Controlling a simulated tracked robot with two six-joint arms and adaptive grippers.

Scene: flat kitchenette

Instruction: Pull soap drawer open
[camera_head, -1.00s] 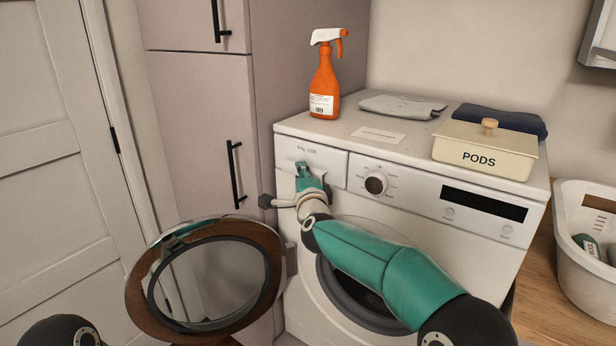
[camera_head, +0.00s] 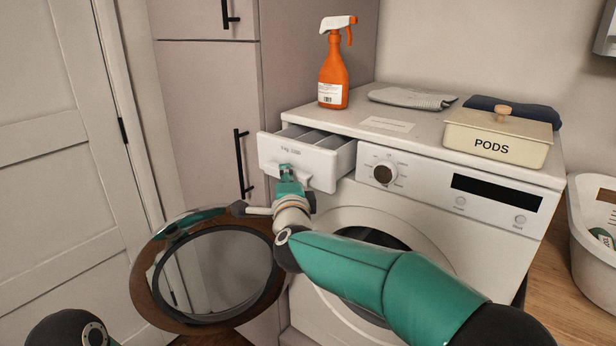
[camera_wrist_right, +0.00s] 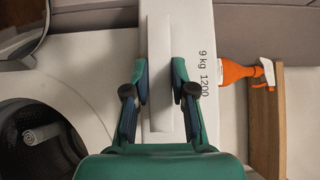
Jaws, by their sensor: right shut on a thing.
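The white soap drawer (camera_head: 297,160) at the washer's upper left stands pulled out, and its open compartments show from above. My right gripper (camera_head: 287,170) is at the lower part of the drawer front, shut on its handle. In the right wrist view the two fingers (camera_wrist_right: 160,88) lie on either side of the pale handle strip (camera_wrist_right: 159,110), beside the printed drawer front (camera_wrist_right: 205,75). The white washing machine (camera_head: 400,215) stands behind my arm. My left gripper is not in view; only a dark part of my left arm shows at the lower left.
The round washer door (camera_head: 141,287) hangs open at the left, below the drawer. On the washer top stand an orange spray bottle (camera_head: 333,72), a grey cloth (camera_head: 410,98) and a PODS box (camera_head: 500,130). A tall cabinet (camera_head: 205,100) is at the left; a white basket (camera_head: 590,240) is at the right.

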